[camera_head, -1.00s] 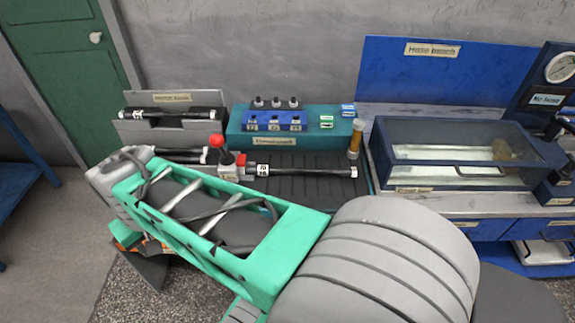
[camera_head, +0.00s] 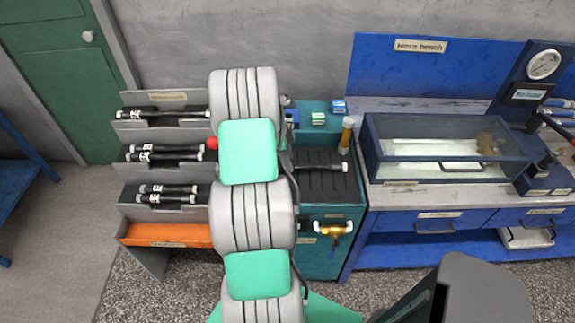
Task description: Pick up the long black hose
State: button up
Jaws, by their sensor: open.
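Black hoses with white ends lie in a stepped grey rack at the left. Two shorter-looking hoses (camera_head: 165,194) lie in the lower tray. Another black hose (camera_head: 318,167) lies on the ribbed mat of the teal bench, its left part hidden. I cannot tell for sure which is the long one. My gripper is not visible; my arm links cover that area.
The teal bench (camera_head: 345,215) carries an amber cylinder (camera_head: 346,135) and a brass fitting (camera_head: 336,231) on its front. A red knob (camera_head: 212,142) shows beside my arm. At right is the blue hose bench (camera_head: 435,215) with a glass tank (camera_head: 440,165).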

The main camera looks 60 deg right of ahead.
jog(key=x, duration=0.2)
jog(key=shift+s+d+f, duration=0.1)
jog(key=shift+s+f, duration=0.05)
jog(key=shift+f, duration=0.25)
grip_shut()
jog(key=shift+r, duration=0.1)
dwell(0.9)
